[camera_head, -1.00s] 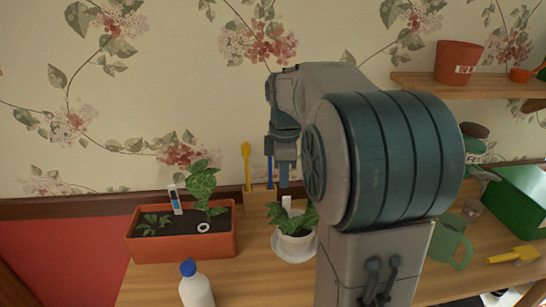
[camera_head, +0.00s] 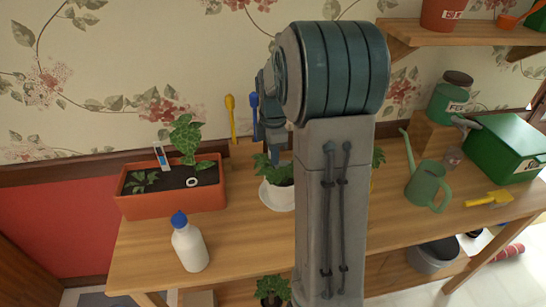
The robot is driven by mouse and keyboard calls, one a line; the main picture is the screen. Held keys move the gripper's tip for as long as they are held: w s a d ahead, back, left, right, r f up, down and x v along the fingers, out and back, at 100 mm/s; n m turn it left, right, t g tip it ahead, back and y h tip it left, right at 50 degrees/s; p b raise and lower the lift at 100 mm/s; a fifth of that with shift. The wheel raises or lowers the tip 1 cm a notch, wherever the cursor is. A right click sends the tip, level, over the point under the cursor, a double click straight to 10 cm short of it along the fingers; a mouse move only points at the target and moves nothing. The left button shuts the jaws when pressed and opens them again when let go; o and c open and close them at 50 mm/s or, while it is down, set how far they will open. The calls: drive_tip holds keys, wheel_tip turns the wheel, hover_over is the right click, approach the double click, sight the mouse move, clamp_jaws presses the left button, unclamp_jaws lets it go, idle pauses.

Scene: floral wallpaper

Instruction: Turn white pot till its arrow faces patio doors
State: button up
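The white pot (camera_head: 277,196) holds a leafy green plant and stands on a white saucer (camera_head: 266,191) on the wooden table. My arm hides its right side, and no arrow shows on the part in view. My gripper (camera_head: 274,154) points down over the plant's leaves, just above the pot. Its fingers are seen edge-on and partly behind my arm, so their opening is unclear. No patio doors can be made out.
A terracotta planter (camera_head: 170,203) stands left of the pot, with a white blue-capped bottle (camera_head: 189,245) in front. Yellow and blue tools stand behind. A green watering can (camera_head: 428,185), yellow trowel (camera_head: 491,199) and green box (camera_head: 505,148) are at right, below a wall shelf (camera_head: 450,36).

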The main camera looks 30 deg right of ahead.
drive_tip(key=shift+f, duration=0.95)
clamp_jaws()
